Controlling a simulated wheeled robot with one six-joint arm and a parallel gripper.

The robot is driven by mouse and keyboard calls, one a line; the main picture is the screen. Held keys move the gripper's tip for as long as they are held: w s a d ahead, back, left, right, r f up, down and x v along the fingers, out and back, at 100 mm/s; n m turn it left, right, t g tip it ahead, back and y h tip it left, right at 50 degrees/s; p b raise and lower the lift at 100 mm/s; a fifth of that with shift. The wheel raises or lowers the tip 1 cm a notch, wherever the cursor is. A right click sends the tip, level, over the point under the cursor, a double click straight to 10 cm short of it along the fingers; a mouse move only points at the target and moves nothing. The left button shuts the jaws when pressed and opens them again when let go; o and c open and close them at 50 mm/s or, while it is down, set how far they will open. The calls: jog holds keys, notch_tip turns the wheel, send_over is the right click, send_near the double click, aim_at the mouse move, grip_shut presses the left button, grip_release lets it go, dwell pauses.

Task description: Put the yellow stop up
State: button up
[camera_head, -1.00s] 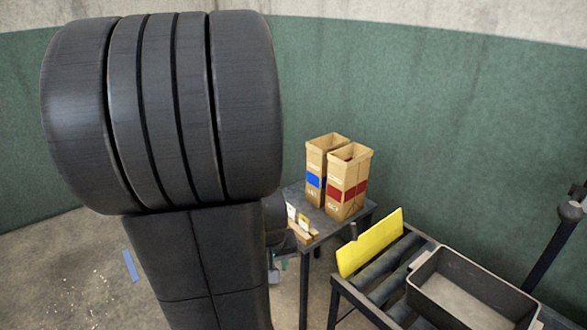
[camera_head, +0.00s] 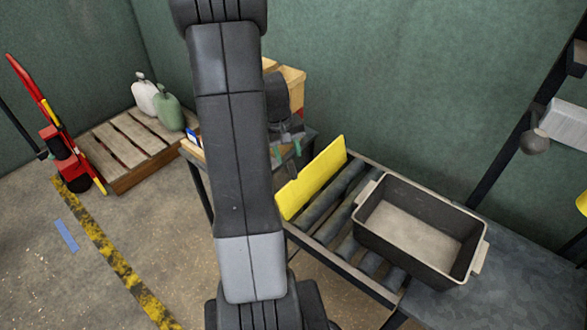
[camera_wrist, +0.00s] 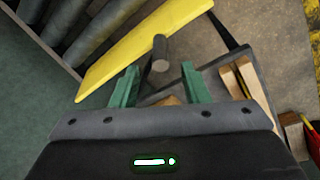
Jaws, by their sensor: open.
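The yellow stop (camera_head: 314,179) is a flat yellow plate across the left end of the roller conveyor, leaning at a slant. It also shows in the wrist view (camera_wrist: 142,42), where a short grey knob (camera_wrist: 160,47) stands out from its side. My gripper (camera_wrist: 159,67) has its two green fingers apart, with the knob just ahead of and between their tips. I cannot tell how deep the knob sits between them. In the head view my gripper (camera_head: 287,146) is beside the plate's outer face, partly hidden by my arm.
A grey tote (camera_head: 363,222) sits on the rollers (camera_head: 338,205), right of the stop. A small table (camera_head: 196,160) with cardboard boxes (camera_head: 292,79) is behind my arm. A wooden pallet (camera_head: 118,150) with two jugs and a red hand truck (camera_head: 66,150) are at the left.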

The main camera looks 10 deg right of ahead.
aim_at(292, 168)
jog(key=f, duration=0.4)
jog(key=d+f, duration=0.1)
jog(key=f, duration=0.2)
jog(key=shift+d+b, duration=0.1)
jog(key=shift+b, duration=0.3)
grip_shut()
